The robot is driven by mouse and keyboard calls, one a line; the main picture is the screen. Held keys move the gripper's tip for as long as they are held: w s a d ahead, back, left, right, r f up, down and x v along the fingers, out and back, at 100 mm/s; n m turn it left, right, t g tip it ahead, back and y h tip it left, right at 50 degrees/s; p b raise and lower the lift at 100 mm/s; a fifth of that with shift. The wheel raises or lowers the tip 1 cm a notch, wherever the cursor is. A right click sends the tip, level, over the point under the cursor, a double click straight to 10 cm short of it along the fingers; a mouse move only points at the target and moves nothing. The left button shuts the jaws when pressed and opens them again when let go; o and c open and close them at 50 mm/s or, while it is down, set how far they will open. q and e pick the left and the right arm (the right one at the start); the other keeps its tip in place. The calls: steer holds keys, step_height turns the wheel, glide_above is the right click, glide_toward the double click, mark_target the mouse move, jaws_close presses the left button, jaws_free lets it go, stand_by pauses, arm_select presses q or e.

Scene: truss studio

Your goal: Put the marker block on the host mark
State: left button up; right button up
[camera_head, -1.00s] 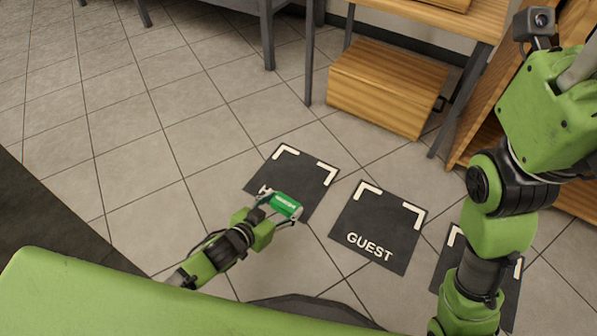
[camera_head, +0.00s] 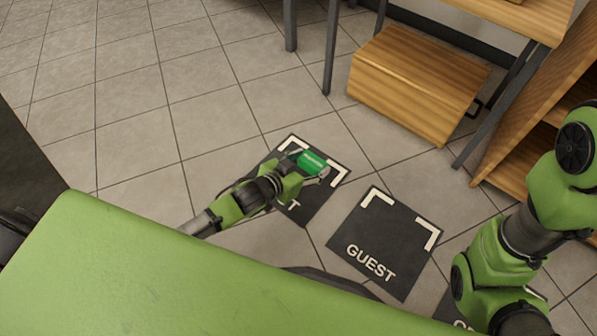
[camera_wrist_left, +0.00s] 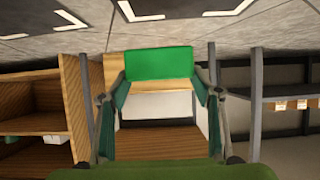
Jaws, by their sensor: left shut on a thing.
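In the left wrist view the green block (camera_wrist_left: 160,62) spans the space between the two fingertips. In the head view it overlaps the far part of the leftmost dark floor mat (camera_head: 318,205), the host mark, which has white corner lines. Only the end of this mat's word, a "T", shows; my left arm covers the rest. How high the block is above the floor is hard to tell. My right gripper is out of view.
The GUEST mat (camera_head: 385,240) lies to the right of the host mark, and a third mat (camera_head: 447,309) is partly hidden by my right arm. A wooden box (camera_head: 405,85) and an open wooden shelf (camera_head: 500,150) stand behind. The tiled floor at left is clear.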

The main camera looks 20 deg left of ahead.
arm_select(q)
steer(key=w+a+f+b, duration=0.1)
steer(key=f, duration=0.1)
steer(key=w+a+f+b, duration=0.1)
steer(key=a+f+b, duration=0.1)
steer(key=w+a+f+b, duration=0.1)
steer(key=b, duration=0.1)
steer(key=shift+w+a+f, duration=0.15)
steer(key=shift+f, duration=0.25)
steer(key=f+b, duration=0.3)
steer(key=b, duration=0.2)
steer(key=shift+w+a+f, duration=0.15)
steer(key=shift+a+f, duration=0.05)
steer(key=shift+f, duration=0.2)
steer(key=shift+r, duration=0.15)
steer(key=o, duration=1.2)
